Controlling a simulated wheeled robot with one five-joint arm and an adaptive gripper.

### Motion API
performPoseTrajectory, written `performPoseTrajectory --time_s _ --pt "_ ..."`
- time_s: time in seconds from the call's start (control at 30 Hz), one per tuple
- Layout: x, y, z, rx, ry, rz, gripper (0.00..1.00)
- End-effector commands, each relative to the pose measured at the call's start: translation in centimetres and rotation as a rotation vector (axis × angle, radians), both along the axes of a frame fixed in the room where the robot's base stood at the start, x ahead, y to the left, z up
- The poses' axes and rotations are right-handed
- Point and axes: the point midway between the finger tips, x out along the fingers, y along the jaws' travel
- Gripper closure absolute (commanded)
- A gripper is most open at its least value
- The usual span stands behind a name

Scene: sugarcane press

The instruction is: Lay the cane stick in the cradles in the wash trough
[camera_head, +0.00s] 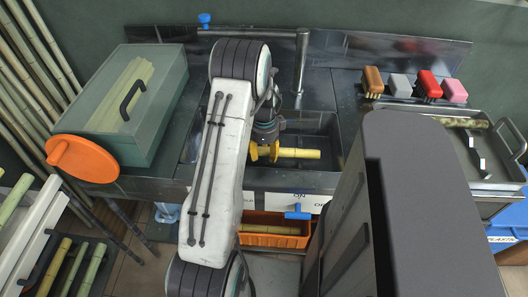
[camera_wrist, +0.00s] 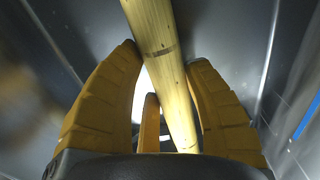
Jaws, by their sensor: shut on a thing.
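The pale yellow cane stick (camera_head: 300,153) lies roughly level in the head view, over or inside the dark steel wash trough (camera_head: 333,178). My gripper (camera_head: 262,151) has yellow fingers closed around the stick, and its length sticks out to the right. In the wrist view the stick (camera_wrist: 160,45) runs between the fingers of my gripper (camera_wrist: 165,58) and out past the top edge. Metal walls show on both sides there. My arm covers the left part of the trough. I cannot make out the cradles, nor whether the stick touches anything below.
A tap (camera_head: 301,60) stands behind the trough. A green box (camera_head: 150,95) with an orange disc (camera_head: 84,158) is at left. Several coloured blocks (camera_head: 428,84) line the back right, beside a metal tray (camera_head: 490,178). An orange crate (camera_head: 272,240) is below the front edge.

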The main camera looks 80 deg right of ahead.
Motion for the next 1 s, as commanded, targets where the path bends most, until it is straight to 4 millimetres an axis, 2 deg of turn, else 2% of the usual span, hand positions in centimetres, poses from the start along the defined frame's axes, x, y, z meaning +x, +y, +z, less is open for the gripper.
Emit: performPoseTrajectory --time_s 0.07,0.1,0.37,0.53,0.83,1.0 --pt "-0.01 -0.05 0.08 -0.002 0.000 0.000 0.91" --pt "-0.01 -0.05 0.08 -0.001 0.000 0.000 0.53" --pt "0.00 -0.03 0.06 -0.001 0.000 0.000 0.30" --pt "0.00 -0.01 0.05 0.000 0.000 0.000 0.28" --pt "0.00 0.02 0.00 0.001 0.000 0.000 0.01" --pt "0.00 0.01 0.02 0.000 0.000 0.000 0.00"
